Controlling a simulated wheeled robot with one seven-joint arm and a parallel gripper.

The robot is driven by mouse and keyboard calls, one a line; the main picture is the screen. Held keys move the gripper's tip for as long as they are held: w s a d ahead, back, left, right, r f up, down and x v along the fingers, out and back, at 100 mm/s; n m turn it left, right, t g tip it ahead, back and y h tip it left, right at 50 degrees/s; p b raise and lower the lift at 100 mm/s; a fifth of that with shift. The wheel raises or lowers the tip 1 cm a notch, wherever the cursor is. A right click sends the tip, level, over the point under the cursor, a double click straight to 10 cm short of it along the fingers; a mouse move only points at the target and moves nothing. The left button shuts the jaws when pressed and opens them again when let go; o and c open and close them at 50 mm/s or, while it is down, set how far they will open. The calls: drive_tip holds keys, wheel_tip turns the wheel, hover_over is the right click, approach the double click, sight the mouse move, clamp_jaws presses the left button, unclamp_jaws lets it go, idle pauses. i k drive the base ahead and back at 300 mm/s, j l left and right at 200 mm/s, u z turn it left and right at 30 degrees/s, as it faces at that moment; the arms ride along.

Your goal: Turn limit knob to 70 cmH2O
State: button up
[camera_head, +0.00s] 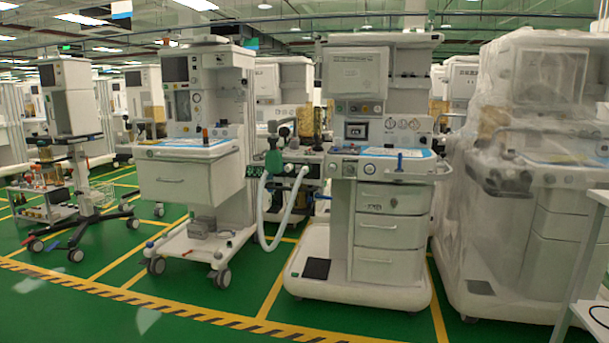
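A white anaesthesia cart (391,232) with three drawers stands upright at the centre right, its front towards me. Several small round knobs and gauges (402,124) sit on its upright panel, above the worktop. A dark green valve assembly (275,160) with a pale corrugated hose (290,210) sticks out on the cart's left side. The limit knob cannot be told apart from the other small controls at this size, and no cmH2O scale is readable. My gripper is not in view.
Another white cart (188,185) stands to the left, and a plastic-wrapped cart (545,150) stands close on the right. A wheeled stand (75,190) is at the far left. A white table-like edge (592,270) shows at lower right. Green floor (90,310) is clear in front, beside a yellow-black stripe.

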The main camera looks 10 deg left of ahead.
sight(294, 143)
drive_tip(key=i+j+z, duration=0.2)
drive_tip(key=i+j, duration=0.95)
